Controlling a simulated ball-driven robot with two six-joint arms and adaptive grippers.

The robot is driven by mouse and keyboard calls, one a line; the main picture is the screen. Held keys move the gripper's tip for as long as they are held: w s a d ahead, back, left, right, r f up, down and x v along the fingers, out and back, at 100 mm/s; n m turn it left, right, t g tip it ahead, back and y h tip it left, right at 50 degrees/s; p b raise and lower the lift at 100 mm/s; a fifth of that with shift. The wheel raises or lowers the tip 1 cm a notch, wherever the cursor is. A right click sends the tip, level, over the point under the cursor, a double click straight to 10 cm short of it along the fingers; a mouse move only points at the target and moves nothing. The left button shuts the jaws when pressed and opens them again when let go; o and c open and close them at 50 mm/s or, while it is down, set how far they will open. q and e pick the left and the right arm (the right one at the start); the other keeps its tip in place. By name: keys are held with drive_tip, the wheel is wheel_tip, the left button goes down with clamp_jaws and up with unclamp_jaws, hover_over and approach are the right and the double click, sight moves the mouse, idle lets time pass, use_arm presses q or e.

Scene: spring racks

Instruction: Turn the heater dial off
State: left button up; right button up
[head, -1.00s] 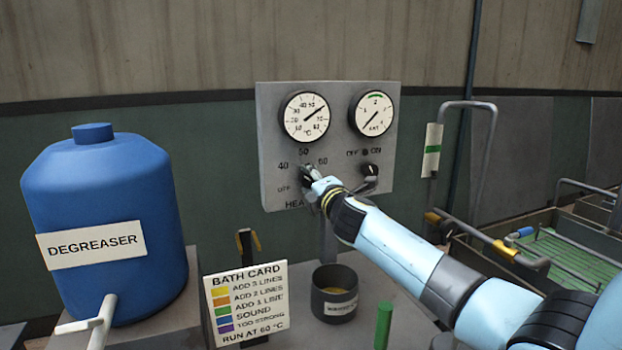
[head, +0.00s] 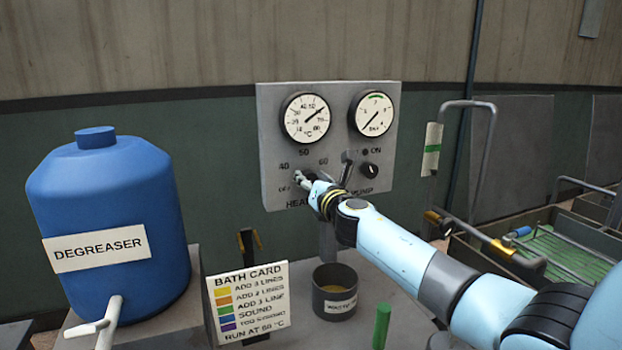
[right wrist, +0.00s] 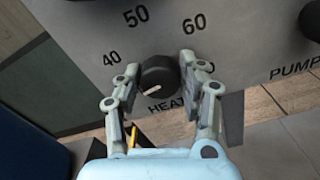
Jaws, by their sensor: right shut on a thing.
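The heater dial (right wrist: 158,76) is a round black knob with a pale pointer mark, in the middle of the right wrist view. The mark points down and to the left there, below the 40. The numbers 40, 50 and 60 are printed around it. My right gripper (right wrist: 158,82) is shut on the dial, one finger on each side. In the head view my right gripper (head: 303,178) reaches the grey control panel (head: 272,115) and mostly hides the dial. The OFF print at the dial's lower left is partly legible there. My left gripper is not in view.
The black pump knob (head: 369,171) is just right of my gripper. Two round gauges (head: 306,118) sit above. A blue degreaser drum (head: 105,215), a bath card (head: 248,300) and a dark cup (head: 335,290) stand below and left. Green-lined trays (head: 570,255) are at the right.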

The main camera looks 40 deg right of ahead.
drive_tip(key=shift+f+n+p, duration=0.15)
drive_tip(key=shift+n+p, duration=0.15)
drive_tip(key=shift+n, duration=1.7)
drive_tip(key=o, duration=1.2)
drive_tip(key=shift+c, duration=0.2)
drive_tip(key=shift+s, duration=0.1)
drive_tip(key=v, duration=1.2)
